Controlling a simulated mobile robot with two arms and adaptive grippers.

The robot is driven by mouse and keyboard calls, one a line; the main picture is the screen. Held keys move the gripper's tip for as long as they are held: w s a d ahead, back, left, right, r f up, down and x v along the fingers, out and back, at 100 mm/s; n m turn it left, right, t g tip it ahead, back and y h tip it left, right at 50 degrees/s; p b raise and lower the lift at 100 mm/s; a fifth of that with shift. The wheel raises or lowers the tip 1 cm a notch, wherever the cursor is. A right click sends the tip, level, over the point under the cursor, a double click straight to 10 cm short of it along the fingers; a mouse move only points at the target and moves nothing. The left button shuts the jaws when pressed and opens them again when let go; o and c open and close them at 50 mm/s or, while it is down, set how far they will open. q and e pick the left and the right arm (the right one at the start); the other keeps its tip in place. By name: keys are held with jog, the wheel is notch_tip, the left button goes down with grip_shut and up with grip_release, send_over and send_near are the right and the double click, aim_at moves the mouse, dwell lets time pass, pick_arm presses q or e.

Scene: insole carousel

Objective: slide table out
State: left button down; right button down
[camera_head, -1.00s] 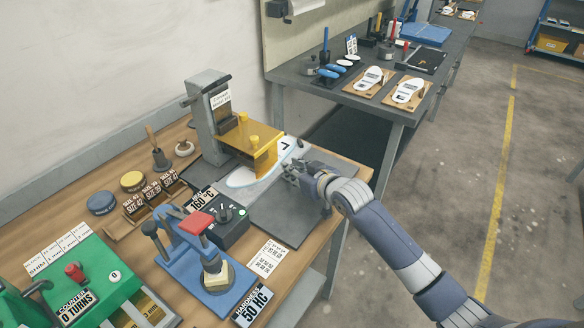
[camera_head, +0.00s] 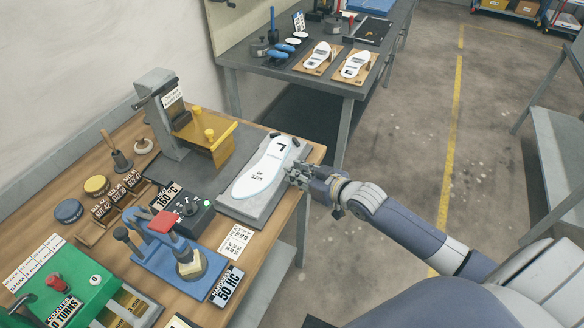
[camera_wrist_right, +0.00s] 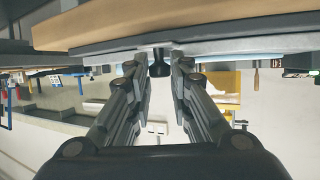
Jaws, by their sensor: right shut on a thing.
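The grey slide table (camera_head: 246,208) stands pulled out in front of the press, near the right edge of the wooden bench. A white insole (camera_head: 262,170) with a black mark at its far end lies on it, fully clear of the yellow press head (camera_head: 207,136). My right gripper (camera_head: 295,177) is at the table's outer edge. In the right wrist view the gripper (camera_wrist_right: 159,72) is shut on a small black knob (camera_wrist_right: 158,62) below the table's edge. The fingers hide part of the knob. My left gripper is not in view.
A control box (camera_head: 188,215) marked 160 °C and a blue hardness tester (camera_head: 165,248) stand left of the slide table. A second bench (camera_head: 345,86) with insoles on boards is behind. The floor (camera_head: 425,120) to the right is clear.

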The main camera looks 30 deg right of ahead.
jog(key=shift+s+d, duration=0.1)
jog(key=c, duration=1.5)
grip_release()
jog(key=v, duration=1.2)
jog(key=s+d+f+m+g+h, duration=0.1)
jog(key=s+d+f+g, duration=0.15)
jog(key=f, duration=0.75)
jog(key=s+d+f+m+g+h, duration=0.1)
jog(key=s+d+f+h, duration=0.2)
jog(key=f, duration=0.6)
jog(key=s+d+f+m+g, duration=0.1)
jog(key=s+d+f, duration=0.25)
jog(key=f, duration=0.65)
jog(key=s+a+f+g, duration=0.3)
jog(key=s+a+f, duration=0.1)
jog(key=s+f, duration=0.85)
jog(key=s+a+f+n+g, duration=0.1)
jog(key=s+a+f, duration=0.2)
jog(key=s+a, duration=0.1)
jog(key=s+a+f+g, duration=0.2)
jog(key=s+a+f, duration=0.2)
jog(key=s, duration=0.2)
jog(key=s+a+f+n+g, duration=0.1)
jog(key=s+a+f, duration=0.3)
jog(key=s, duration=0.2)
jog(key=shift+s+a+n+g, duration=0.1)
jog(key=shift+n+g, duration=0.2)
jog(key=shift+g, duration=0.05)
